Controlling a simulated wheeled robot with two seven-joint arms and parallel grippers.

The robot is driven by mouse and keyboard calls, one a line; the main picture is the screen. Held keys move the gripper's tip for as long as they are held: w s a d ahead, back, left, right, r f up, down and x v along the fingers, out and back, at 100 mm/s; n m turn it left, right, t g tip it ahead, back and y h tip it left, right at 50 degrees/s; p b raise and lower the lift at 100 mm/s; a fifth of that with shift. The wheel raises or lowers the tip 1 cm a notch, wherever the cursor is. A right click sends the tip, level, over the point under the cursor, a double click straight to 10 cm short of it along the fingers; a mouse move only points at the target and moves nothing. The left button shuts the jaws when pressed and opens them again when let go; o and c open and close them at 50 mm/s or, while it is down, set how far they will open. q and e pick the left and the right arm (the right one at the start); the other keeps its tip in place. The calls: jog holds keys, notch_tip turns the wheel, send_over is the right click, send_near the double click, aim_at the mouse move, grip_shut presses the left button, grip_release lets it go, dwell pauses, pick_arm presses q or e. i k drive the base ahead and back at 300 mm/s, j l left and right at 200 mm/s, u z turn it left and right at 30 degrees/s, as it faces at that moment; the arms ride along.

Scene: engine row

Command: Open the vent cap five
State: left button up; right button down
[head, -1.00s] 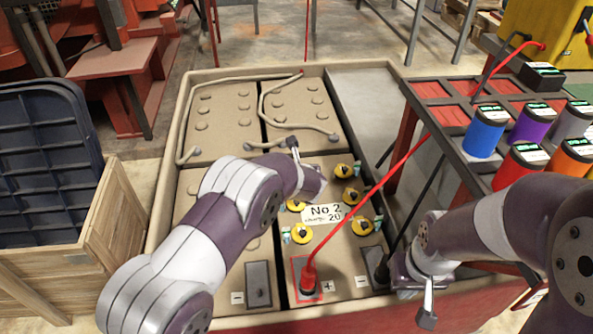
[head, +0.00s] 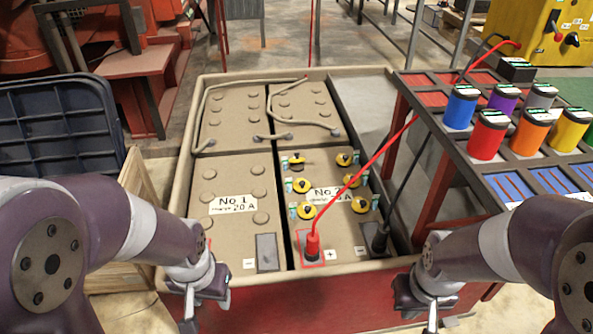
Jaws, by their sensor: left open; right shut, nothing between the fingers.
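Several yellow vent caps with dark knobs sit in two columns on the No 2 battery (head: 335,236), at its far left (head: 296,161), far right (head: 344,159), middle left (head: 302,185), middle right (head: 351,181), near left (head: 306,211) and near right (head: 360,205). Small blue-green tags stand beside them, too small to read, so I cannot tell which is cap five. My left gripper (head: 190,312) is open and empty, in front of the No 1 battery. My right gripper (head: 430,312) is shut and empty, at the front right of the battery tray. Neither touches a cap.
A red clamp (head: 312,247) with a red cable and a black clamp (head: 380,240) with a black cable stand at the battery's front. The No 1 battery (head: 205,178) is left. Coloured cylinders such as a red one (head: 488,135) stand on the right rack.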

aim_at(298, 158)
jog(key=j+z, duration=0.15)
jog(key=z, duration=0.3)
jog(key=j+z, duration=0.15)
jog(key=z, duration=0.25)
jog(key=j+z, duration=0.15)
jog(key=z, duration=0.3)
jog(key=j+z, duration=0.15)
jog(key=z, duration=0.25)
jog(key=j, duration=0.4)
